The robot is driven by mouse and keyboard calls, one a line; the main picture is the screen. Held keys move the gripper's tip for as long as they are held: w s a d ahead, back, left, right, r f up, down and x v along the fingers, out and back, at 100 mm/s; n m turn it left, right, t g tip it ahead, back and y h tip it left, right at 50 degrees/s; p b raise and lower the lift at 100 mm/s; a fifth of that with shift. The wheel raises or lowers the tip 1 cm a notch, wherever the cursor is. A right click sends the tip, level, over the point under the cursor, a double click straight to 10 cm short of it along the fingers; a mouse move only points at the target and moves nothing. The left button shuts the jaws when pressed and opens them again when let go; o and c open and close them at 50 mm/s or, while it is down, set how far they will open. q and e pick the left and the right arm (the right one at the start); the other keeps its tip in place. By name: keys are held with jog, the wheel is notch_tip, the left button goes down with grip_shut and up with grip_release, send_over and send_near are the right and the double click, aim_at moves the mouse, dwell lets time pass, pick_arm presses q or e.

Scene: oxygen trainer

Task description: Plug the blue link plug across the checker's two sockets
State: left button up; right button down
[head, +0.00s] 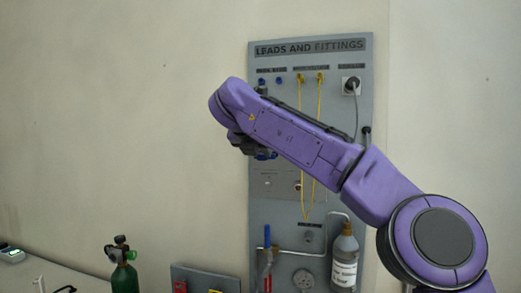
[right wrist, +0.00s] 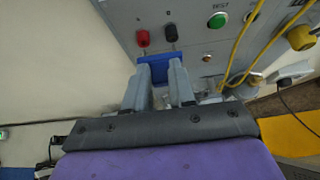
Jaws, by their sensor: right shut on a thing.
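In the right wrist view my right gripper (right wrist: 161,72) is shut on the blue link plug (right wrist: 154,72), which lies between its fingertips. The checker's grey face (right wrist: 190,40) is just beyond it, with a red socket (right wrist: 143,38) and a black socket (right wrist: 171,33) side by side. The plug shows just below both sockets in the picture, apart from their visible fronts; its pins are hidden. In the head view my purple right arm covers the sockets, and the gripper (head: 254,148) shows only partly beneath it. My left gripper is not in view.
In the head view, the grey board (head: 361,115) carries a bottle (head: 344,262) lower down. A green cylinder (head: 125,279) stands lower left. The wall left of the board is clear.

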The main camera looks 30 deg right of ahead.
jog(key=shift+w+d+r+p, duration=0.1)
jog(key=shift+w+d+p, duration=0.6)
jog(key=shift+d, duration=0.15)
dwell(0.6)
jog(key=shift+d, duration=0.1)
jog(key=c, duration=0.9)
grip_release()
jog(key=shift+w+d, duration=0.1)
jog(key=shift+w, duration=0.05)
jog(key=shift+o, duration=0.2)
jog(key=b+v, duration=0.1)
jog(key=v, duration=0.9)
